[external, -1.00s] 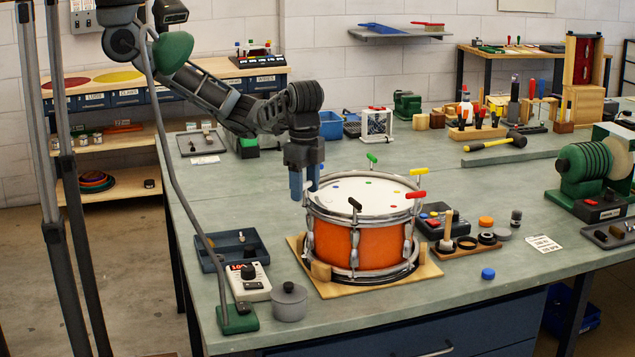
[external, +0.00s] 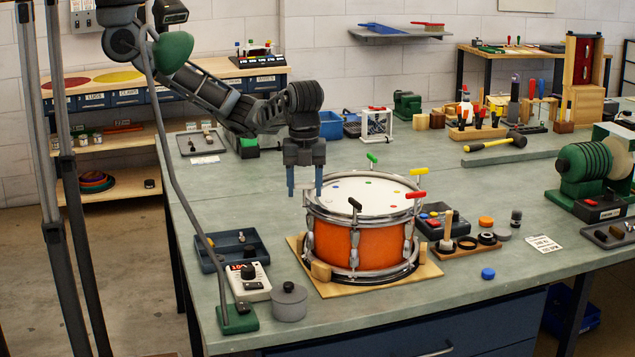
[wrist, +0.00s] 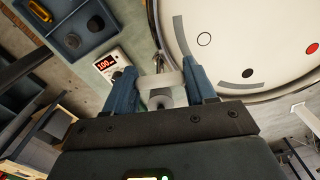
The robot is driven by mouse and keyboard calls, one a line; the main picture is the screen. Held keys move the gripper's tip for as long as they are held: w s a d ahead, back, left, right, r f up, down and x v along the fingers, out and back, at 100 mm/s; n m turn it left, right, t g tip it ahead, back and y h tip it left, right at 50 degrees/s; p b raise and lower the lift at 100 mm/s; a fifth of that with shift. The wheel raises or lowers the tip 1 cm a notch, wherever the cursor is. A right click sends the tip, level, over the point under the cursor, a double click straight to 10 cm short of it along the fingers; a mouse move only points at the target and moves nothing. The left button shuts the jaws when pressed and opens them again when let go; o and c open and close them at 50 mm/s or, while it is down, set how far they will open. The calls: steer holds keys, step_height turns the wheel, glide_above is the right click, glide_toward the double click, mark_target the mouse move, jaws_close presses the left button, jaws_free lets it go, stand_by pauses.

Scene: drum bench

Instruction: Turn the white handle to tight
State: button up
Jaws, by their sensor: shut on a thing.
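The white handle (wrist: 161,84) is a T-shaped key at the drum's rim, seen in the wrist view between my two blue fingers. My gripper (wrist: 160,78) is shut on it, with a finger at each end of its crossbar.
Black (external: 355,204), red (external: 416,195), yellow (external: 418,172) and green (external: 372,158) handles stand around the rim. A white meter (external: 250,283) with a red display, a blue tray (external: 228,252) and a grey lidded pot (external: 289,302) lie left of the drum.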

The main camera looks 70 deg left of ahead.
steer(key=m, duration=0.6)
steer(key=shift+m, duration=0.3)
steer(key=m+b, duration=0.1)
steer(key=m, duration=0.5)
steer(key=shift+m, duration=0.4)
steer(key=o, duration=1)
steer(key=shift+o, duration=0.2)
steer(key=shift+r, duration=3.9)
